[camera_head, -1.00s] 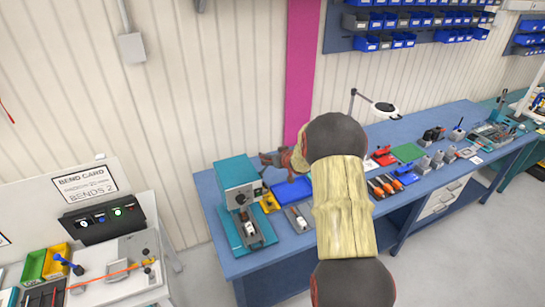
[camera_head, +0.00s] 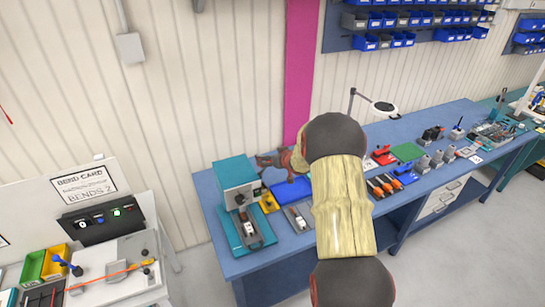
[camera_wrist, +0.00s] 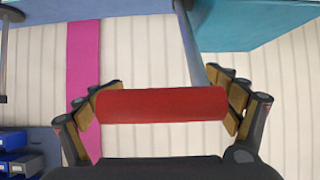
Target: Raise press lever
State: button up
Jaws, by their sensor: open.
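A teal press (camera_head: 236,178) with a dark round knob on its front stands at the left end of the blue bench. A grey lever rod (camera_wrist: 188,35) shows in the wrist view beside a teal body (camera_wrist: 255,28). It runs to a red cylindrical grip (camera_wrist: 160,104) lying crosswise in front of my gripper. My gripper (camera_wrist: 165,88) is open, with one finger at each end of the red grip; I cannot tell whether they touch it. In the head view my gripper (camera_head: 278,160) is beside the press, small and partly hidden by my arm.
The blue bench (camera_head: 225,262) holds a blue bin (camera_head: 290,190), a tray with a white part (camera_head: 299,217), red-orange tools and a lamp (camera_head: 384,107). A bend-card station (camera_head: 105,220) stands left. A pink stripe (camera_wrist: 84,75) runs down the wall behind.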

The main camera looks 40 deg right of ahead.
jog(key=v, duration=1.2)
dwell(0.6)
